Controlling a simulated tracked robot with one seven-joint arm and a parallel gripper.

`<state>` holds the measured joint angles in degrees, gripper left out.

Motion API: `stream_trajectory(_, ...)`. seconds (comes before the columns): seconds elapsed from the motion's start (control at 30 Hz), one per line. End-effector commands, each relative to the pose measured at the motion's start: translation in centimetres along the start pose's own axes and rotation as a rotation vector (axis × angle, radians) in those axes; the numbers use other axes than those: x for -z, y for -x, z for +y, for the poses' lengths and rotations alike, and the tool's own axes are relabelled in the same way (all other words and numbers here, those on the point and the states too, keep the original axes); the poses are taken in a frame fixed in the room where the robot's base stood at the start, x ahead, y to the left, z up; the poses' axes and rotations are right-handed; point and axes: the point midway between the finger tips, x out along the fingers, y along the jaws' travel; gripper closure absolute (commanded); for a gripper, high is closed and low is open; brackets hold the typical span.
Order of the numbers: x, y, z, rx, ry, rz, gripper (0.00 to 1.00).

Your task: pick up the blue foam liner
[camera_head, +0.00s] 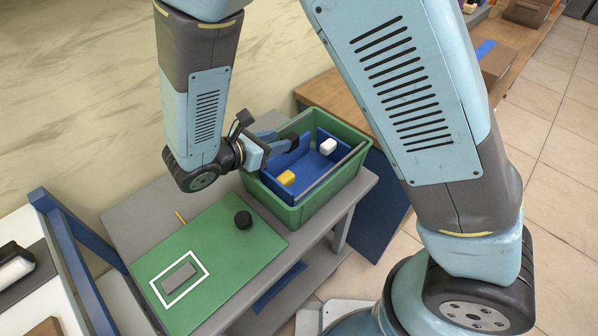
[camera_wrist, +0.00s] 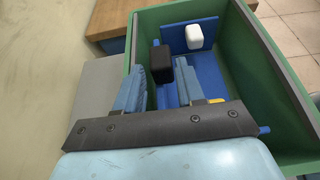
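The blue foam liner (camera_head: 312,165) lies inside the green crate (camera_head: 352,168), with a floor and raised blue walls. In the wrist view, its far panel (camera_wrist: 176,38) stands behind a white block. My gripper (camera_head: 285,142) reaches over the crate's left rim, close to the liner's near left wall. In the wrist view its two pale blue fingers (camera_wrist: 160,82) are spread apart. A dark block-like shape (camera_wrist: 160,65) shows between and beyond them; I cannot tell whether it is a fingertip pad or a separate thing. Contact with the liner cannot be made out.
A white block (camera_head: 328,146) and a yellow block (camera_head: 286,178) sit in the liner. The crate stands on a grey bench (camera_head: 358,187) with a green mat (camera_head: 215,250), a black puck (camera_head: 243,219) and a grey block (camera_head: 179,277).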

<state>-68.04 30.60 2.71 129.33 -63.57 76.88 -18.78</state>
Motion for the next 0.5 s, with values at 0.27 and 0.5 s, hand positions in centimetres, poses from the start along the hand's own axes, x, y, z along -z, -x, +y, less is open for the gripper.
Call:
stream_trajectory(0.27, -0.1, -3.1, 0.0, 0.000, -0.001, -0.001, 0.62)
stream_trajectory(0.5, -0.1, -3.2, 0.1, -0.001, -0.001, 0.000, 0.66)
